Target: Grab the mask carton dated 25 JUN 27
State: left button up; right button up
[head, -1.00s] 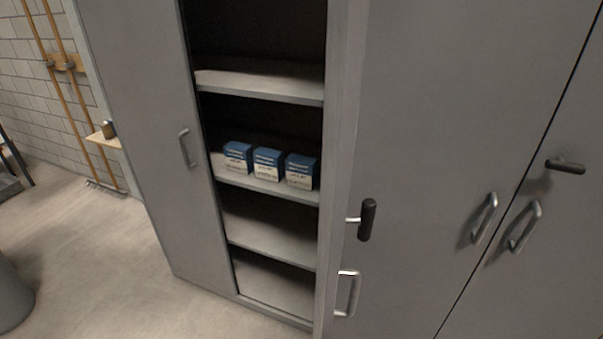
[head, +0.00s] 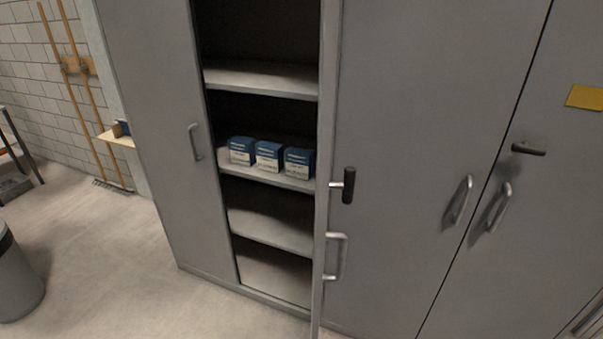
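Three blue-and-white cartons stand in a row on a middle shelf of the open grey cabinet in the head view: a left carton (head: 241,151), a middle carton (head: 268,156) and a right carton (head: 298,162). Their front labels are too small to read, so I cannot tell which one bears 25 JUN 27. The shelf (head: 262,178) they stand on has its front edge clear. Neither of my grippers is in view.
The open cabinet door (head: 420,110) with a black handle (head: 348,185) stands right of the shelves. A closed door (head: 155,130) is on the left. A grey bin (head: 18,280) stands at the lower left. The floor (head: 110,250) before the cabinet is clear.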

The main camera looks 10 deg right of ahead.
aim_at(299, 162)
jog(key=k+z, duration=0.15)
jog(key=z, duration=0.35)
jog(key=k+z, duration=0.1)
jog(key=z, duration=0.35)
jog(key=i+j+z, duration=0.1)
jog(key=j, duration=0.3)
jog(key=i+j+z, duration=0.1)
jog(key=j, duration=0.3)
jog(key=i+j, duration=0.1)
jog(key=j, duration=0.25)
jog(key=i+j, duration=0.15)
jog(key=j, duration=0.2)
jog(key=i+j, duration=0.1)
jog(key=j, duration=0.25)
jog(key=i+j, duration=0.15)
jog(key=j, duration=0.2)
jog(key=i+j, duration=0.1)
jog(key=j, duration=0.25)
jog(key=i+j, duration=0.15)
jog(key=j, duration=0.2)
